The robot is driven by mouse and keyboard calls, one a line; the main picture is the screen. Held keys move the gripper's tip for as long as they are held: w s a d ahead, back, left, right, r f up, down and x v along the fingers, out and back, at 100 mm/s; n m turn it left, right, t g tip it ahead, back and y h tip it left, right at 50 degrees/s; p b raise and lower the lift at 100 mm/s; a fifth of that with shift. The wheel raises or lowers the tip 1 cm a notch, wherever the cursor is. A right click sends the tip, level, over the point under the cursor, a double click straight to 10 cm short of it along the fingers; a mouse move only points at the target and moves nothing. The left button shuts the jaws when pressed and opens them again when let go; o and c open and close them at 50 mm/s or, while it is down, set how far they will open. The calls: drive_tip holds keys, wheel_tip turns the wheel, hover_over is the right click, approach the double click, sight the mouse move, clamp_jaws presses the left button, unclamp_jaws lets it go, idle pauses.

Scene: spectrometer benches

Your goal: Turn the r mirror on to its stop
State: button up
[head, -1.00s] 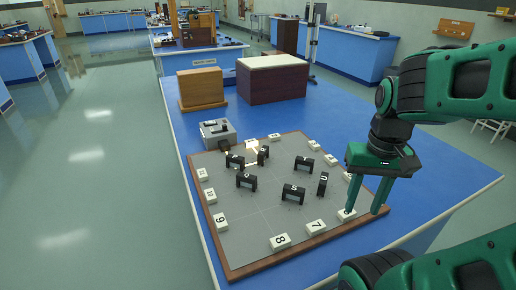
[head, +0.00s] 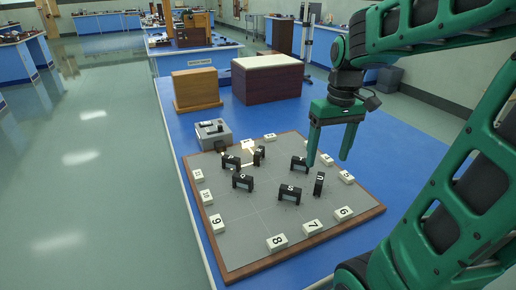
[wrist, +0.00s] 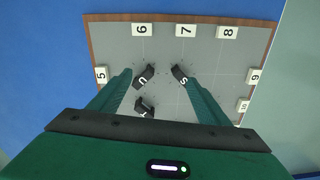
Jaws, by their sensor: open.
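Several small black mirror blocks with white letters stand on a grey board (head: 235,230) with a wooden rim. One mirror (head: 299,163), whose letter I cannot read surely and which may be the r mirror, stands at the back right; it seems to show in the wrist view (wrist: 143,106). The u mirror (head: 319,184) and the s mirror (head: 290,195) stand nearer; both show in the wrist view. My gripper (head: 329,160) is open and empty, fingers pointing down, above the board's right side. In the wrist view its fingers (wrist: 158,80) straddle the space over the mirrors, touching none visibly.
White numbered tiles, such as the 7 tile (head: 312,227) and the 8 tile (head: 277,242), line the board's edge. Other mirrors (head: 242,181) stand to the left. A grey box (head: 213,134) stands behind the board, with a wooden box (head: 197,90) and a dark box (head: 268,82) further back.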

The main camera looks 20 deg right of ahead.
drive_tip(key=w+a+n, duration=0.2)
drive_tip(key=w+n, duration=0.3)
drive_tip(key=w, duration=1.1)
drive_tip(key=n, duration=0.5)
approach(259, 150)
wheel_tip(259, 150, down, 8)
drive_tip(key=shift+w+a+f, duration=0.1)
drive_tip(key=shift+w+f, duration=0.05)
drive_tip(key=shift+f, duration=0.05)
drive_tip(key=shift+c, duration=0.6)
drive_tip(key=c, duration=0.9)
